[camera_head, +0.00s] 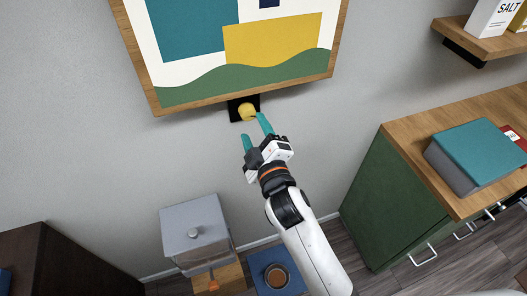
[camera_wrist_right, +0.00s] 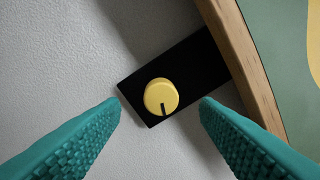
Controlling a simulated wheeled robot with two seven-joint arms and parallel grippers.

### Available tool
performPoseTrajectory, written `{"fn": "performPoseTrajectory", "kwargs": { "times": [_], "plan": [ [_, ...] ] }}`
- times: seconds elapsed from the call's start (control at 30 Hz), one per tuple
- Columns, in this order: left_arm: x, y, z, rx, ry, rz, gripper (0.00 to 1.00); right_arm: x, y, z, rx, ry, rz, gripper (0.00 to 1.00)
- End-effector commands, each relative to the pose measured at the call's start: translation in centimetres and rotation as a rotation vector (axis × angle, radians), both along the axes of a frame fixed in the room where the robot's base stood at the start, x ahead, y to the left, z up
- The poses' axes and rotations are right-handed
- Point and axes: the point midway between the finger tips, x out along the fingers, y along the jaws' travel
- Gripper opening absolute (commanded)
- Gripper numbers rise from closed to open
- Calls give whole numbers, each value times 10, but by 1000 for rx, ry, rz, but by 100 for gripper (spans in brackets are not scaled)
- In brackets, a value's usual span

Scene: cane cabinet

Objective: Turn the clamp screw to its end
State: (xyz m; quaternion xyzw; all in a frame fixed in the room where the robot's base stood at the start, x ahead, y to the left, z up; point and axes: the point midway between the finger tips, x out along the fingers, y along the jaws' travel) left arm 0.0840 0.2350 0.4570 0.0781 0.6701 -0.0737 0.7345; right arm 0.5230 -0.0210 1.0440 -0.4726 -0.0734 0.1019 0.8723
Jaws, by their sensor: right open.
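The clamp screw shows as a round yellow knob (camera_head: 247,112) on a black plate (camera_head: 235,105) on the grey wall, just below the framed picture. In the right wrist view the knob (camera_wrist_right: 161,97) has a dark line on its face pointing down, and the black plate (camera_wrist_right: 190,70) lies tilted, its upper right end at the wooden frame. My right gripper (camera_head: 256,130) is open just below the knob. In the wrist view its teal fingers (camera_wrist_right: 160,110) stand apart on either side of the knob, not touching it. My left gripper is not in view.
The picture's wooden frame (camera_head: 240,100) is close above the knob. A green cabinet (camera_head: 390,200) with a teal book (camera_head: 480,150) on top stands at right, under a wall shelf (camera_head: 480,42). A grey lidded box (camera_head: 196,228) and a mug (camera_head: 275,276) are below.

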Motion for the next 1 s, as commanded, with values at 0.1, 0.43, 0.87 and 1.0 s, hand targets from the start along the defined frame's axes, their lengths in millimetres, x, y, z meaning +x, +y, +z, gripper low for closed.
{"fn": "performPoseTrajectory", "kwargs": {
  "times": [0.1, 0.43, 0.87, 1.0],
  "plan": [
    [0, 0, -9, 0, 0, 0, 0, -27, -7, -5, -1, 3, 1, 56],
    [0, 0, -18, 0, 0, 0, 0, -69, -18, -4, -2, 2, 0, 56],
    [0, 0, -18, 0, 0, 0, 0, -72, -18, -3, -1, 0, -1, 56],
    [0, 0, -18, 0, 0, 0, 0, -72, -18, -2, -2, 0, 0, 57]
  ]
}}
